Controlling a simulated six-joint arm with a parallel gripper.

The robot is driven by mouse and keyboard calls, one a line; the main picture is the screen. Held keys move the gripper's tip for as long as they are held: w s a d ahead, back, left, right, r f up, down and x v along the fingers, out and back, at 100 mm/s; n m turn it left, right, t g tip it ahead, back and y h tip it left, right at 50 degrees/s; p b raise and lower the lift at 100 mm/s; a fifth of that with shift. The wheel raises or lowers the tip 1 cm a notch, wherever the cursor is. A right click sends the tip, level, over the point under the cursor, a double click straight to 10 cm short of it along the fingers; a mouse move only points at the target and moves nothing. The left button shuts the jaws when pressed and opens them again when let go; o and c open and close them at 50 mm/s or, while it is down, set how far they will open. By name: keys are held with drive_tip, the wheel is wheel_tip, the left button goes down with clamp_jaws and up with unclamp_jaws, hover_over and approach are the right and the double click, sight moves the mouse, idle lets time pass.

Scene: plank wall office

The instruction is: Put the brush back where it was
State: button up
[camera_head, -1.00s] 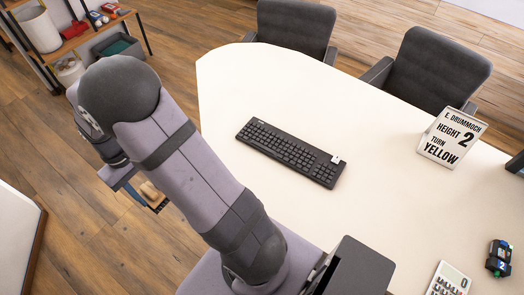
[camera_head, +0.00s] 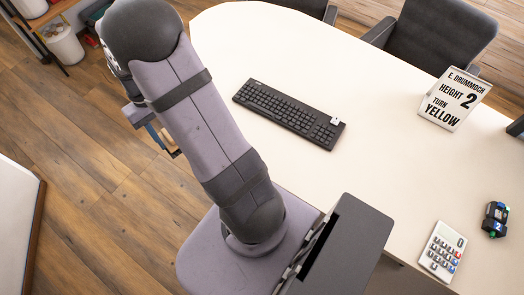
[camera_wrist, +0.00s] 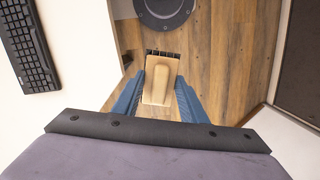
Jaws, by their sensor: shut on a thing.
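The brush is a pale wooden block with a raised grip and dark bristles. In the wrist view the brush (camera_wrist: 162,68) sits between the two blue fingers of my gripper (camera_wrist: 160,92), which is shut on it. The bristles show at its far end. In the head view only a small part of the brush (camera_head: 174,153) shows below my arm, beside a blue finger of my gripper (camera_head: 160,139). It is held over the wooden floor, left of the desk. My arm hides most of the gripper there.
The pale desk (camera_head: 225,50) carries a keyboard (camera_head: 288,113), a sign (camera_head: 453,98) reading "E. Drummoch, height 2, turn yellow", a calculator (camera_head: 442,251) and a small dark device (camera_head: 495,219). Chairs (camera_head: 440,45) stand behind it. A shelf corner with bins (camera_head: 64,47) is at upper left. Floor between is clear.

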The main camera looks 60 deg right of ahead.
drive_tip(key=s+d+f+m+b, duration=0.1)
drive_tip(key=s+d+m+b, duration=0.2)
drive_tip(key=d, duration=0.5)
drive_tip(key=s+d+f+m+b, duration=0.1)
drive_tip(key=s+d+f+m, duration=0.15)
drive_tip(key=s+d, duration=0.4)
drive_tip(key=s+d+f+n+b, duration=0.1)
drive_tip(key=s+d+n, duration=0.3)
drive_tip(key=s, duration=0.4)
drive_tip(key=s+d+f+n+b, duration=0.2)
drive_tip(key=s+d+n+b, duration=0.1)
drive_tip(key=s, duration=0.6)
drive_tip(key=shift+d+n, duration=0.55)
drive_tip(key=shift+d, duration=0.65)
drive_tip(key=shift+f, duration=0.15)
drive_tip(key=shift+f, duration=4.9)
